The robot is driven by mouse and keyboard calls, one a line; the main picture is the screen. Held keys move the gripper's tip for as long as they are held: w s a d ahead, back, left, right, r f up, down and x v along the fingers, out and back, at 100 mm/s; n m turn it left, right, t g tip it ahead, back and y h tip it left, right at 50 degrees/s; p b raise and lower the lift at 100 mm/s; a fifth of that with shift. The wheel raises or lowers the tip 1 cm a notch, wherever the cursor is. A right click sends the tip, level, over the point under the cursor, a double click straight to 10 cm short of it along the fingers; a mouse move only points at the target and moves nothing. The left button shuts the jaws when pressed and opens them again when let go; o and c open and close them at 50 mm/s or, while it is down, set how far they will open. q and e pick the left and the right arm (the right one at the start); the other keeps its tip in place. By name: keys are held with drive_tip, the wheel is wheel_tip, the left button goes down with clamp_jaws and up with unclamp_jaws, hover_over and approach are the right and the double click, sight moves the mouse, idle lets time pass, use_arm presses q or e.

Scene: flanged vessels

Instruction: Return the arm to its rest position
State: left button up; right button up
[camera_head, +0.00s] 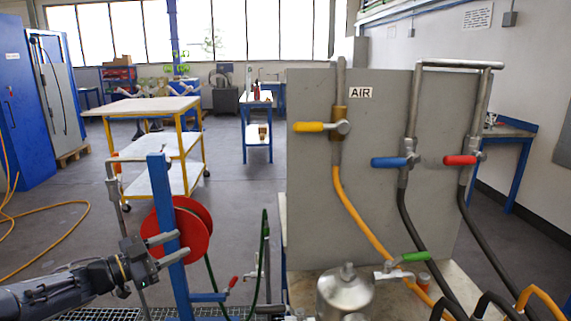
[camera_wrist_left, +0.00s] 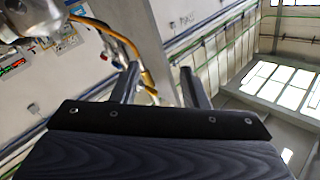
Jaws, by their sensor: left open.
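My left arm (camera_head: 60,290) comes in low from the left edge in the head view. Its gripper (camera_head: 177,245) points right, fingers apart and empty, overlapping the blue post of the hose reel stand in the picture. I cannot tell whether it touches the post. In the left wrist view the two fingers (camera_wrist_left: 160,82) stand apart with nothing between them. My right arm and gripper are out of view.
A red hose reel (camera_head: 193,230) sits on a blue post (camera_head: 163,205) by the gripper. A grey panel (camera_head: 380,130) with valves and hoses stands right, behind a steel vessel (camera_head: 344,293). A yellow-framed cart (camera_head: 150,106) stands behind.

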use_arm(q)
drive_tip(key=s+a+r+n+t+y+p, duration=0.25)
drive_tip(key=a+r+n+t+y, duration=0.3)
drive_tip(key=r+n+y, duration=0.35)
drive_tip(key=s+a+f+n+g+y, duration=0.25)
drive_tip(key=s+n+y, duration=0.25)
drive_tip(key=s, duration=0.3)
drive_tip(key=s+d+f+g+h, duration=0.1)
drive_tip(key=s+d+f+g, duration=0.2)
drive_tip(key=s, duration=0.5)
drive_tip(key=s+d+f+n+g+h+p, duration=0.1)
drive_tip(key=s+d+f+g, duration=0.2)
drive_tip(key=s+d, duration=0.3)
drive_tip(key=s+d+f+g+h, duration=0.2)
drive_tip(key=s+d+f+g, duration=0.1)
drive_tip(key=s, duration=0.7)
wheel_tip(320, 180, down, 2)
drive_tip(key=shift+s+d+f+n+g+p, duration=0.2)
drive_tip(key=shift+s+d+n+g+p, duration=0.2)
drive_tip(key=shift+d, duration=0.35)
